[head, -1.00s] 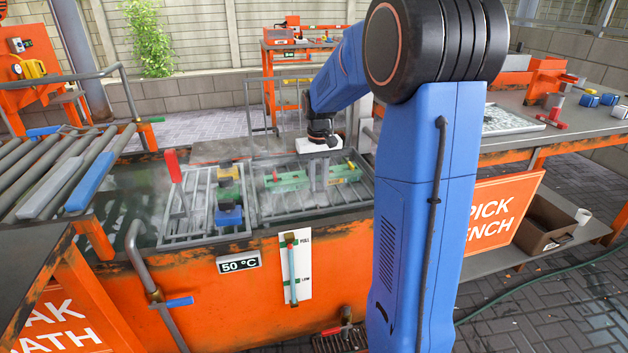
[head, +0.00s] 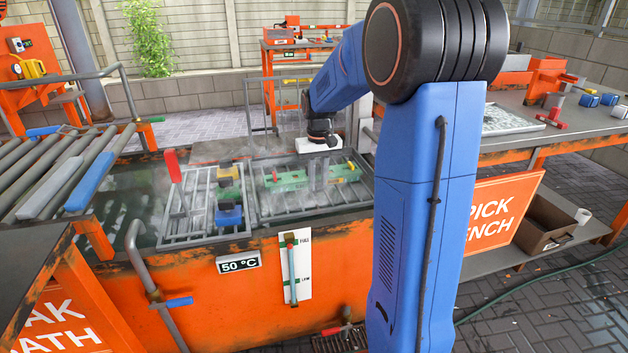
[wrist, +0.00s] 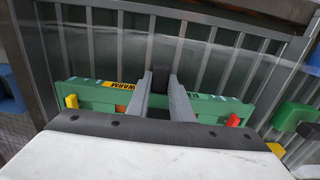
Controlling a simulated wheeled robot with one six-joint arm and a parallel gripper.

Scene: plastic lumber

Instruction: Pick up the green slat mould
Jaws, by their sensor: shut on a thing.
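The green slat mould (head: 290,180) is a long green bar lying across the right-hand rack in the bath. In the wrist view the mould (wrist: 100,97) shows a yellow "WARM" label, a yellow tab at its left and a red tab at its right. My gripper (head: 319,184) points down at the mould's middle. In the wrist view its two grey fingers (wrist: 160,100) are shut on the mould's middle part. The grip itself is partly hidden by the fingers and the white gripper body. I cannot tell whether the mould touches the rack bars.
The bath's metal rack (head: 300,207) lies under the mould. A left-hand rack (head: 190,232) holds blue and yellow-topped moulds (head: 229,215) and a red-handled lever (head: 173,167). In the wrist view another green piece (wrist: 292,115) lies to the right. A roller conveyor (head: 45,170) stands at the left.

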